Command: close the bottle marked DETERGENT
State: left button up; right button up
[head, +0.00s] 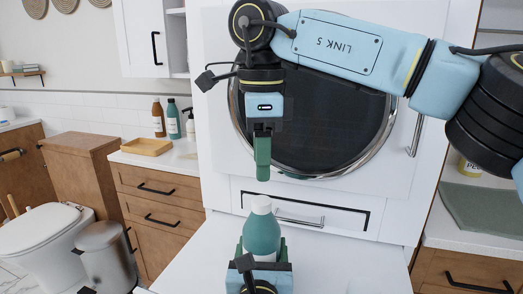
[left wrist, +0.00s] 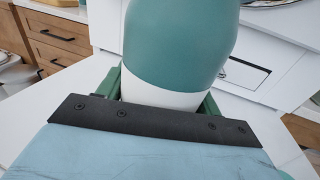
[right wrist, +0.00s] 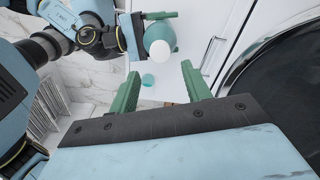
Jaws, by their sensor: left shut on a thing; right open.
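A teal bottle (head: 262,236) with a white top (head: 261,205) stands upright at the front of the white surface; no DETERGENT marking is readable. My left gripper (head: 264,262) is shut on its lower part. In the left wrist view the bottle (left wrist: 180,45) sits between the green fingers, its top out of frame. My right gripper (head: 263,172) points down above the bottle, apart from it and empty. In the right wrist view its fingers (right wrist: 160,70) are spread, with the white top (right wrist: 160,50) beyond them.
A white machine with a round dark door (head: 310,120) stands close behind my right gripper. Brown (head: 158,118) and teal (head: 173,120) bottles stand on the left counter near a wooden tray (head: 147,147). The white surface (head: 335,265) right of the bottle is clear.

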aim_at(262, 200)
notch_tip(262, 200, down, 8)
jog(key=shift+r, duration=0.25)
jog(key=shift+c, duration=0.5)
jog(key=c, duration=0.9)
jog(key=o, duration=1.1)
jog(key=shift+o, duration=0.2)
notch_tip(262, 200, up, 12)
pick_arm(q)
jog(key=o, duration=2)
jog(key=shift+c, duration=0.2)
